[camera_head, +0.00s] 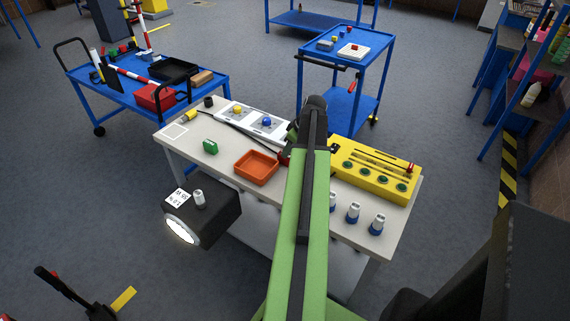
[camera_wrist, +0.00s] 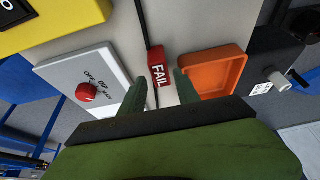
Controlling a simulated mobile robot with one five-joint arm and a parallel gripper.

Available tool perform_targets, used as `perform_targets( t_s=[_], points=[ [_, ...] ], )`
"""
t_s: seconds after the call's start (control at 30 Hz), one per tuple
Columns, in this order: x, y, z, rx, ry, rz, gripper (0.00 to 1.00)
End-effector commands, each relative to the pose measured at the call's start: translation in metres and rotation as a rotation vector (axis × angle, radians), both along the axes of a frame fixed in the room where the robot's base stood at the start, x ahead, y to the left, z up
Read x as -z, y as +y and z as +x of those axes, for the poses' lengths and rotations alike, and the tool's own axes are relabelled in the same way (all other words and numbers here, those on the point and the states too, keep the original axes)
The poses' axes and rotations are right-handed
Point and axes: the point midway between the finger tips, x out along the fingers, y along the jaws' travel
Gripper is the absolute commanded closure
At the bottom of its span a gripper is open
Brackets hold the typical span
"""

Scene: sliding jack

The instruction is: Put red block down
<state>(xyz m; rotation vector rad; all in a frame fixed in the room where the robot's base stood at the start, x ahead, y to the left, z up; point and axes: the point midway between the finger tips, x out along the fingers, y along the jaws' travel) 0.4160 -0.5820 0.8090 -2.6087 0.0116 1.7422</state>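In the wrist view a red block (camera_wrist: 159,69) marked "FAIL" lies on the pale table top, beside an orange tray (camera_wrist: 243,72). My gripper (camera_wrist: 159,76) has its green fingers apart, one on each side of the block's near end, with a visible gap to each side. The fingers do not appear to press on it. In the head view a bit of the red block (camera_head: 284,158) shows just left of my green arm, near the orange tray (camera_head: 257,180).
A white box with a red button (camera_wrist: 87,92) stands left of my gripper. A yellow fixture (camera_head: 374,171) fills the right, with several white-and-blue pieces in front. A black lamp box (camera_head: 203,218) juts out at the front.

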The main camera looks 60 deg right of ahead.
Motion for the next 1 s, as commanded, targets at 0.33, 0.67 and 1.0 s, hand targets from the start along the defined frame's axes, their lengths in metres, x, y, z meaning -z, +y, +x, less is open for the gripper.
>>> perform_targets(
  t_s=[0.33,0.67,1.0],
  points=[
    [0.049,-0.001,0.019,0.0,0.0,0.0,0.62],
    [0.045,0.0,0.02,0.0,0.0,0.0,0.75],
    [0.045,0.0,0.02,0.0,0.0,0.0,1.0]
  ],
)
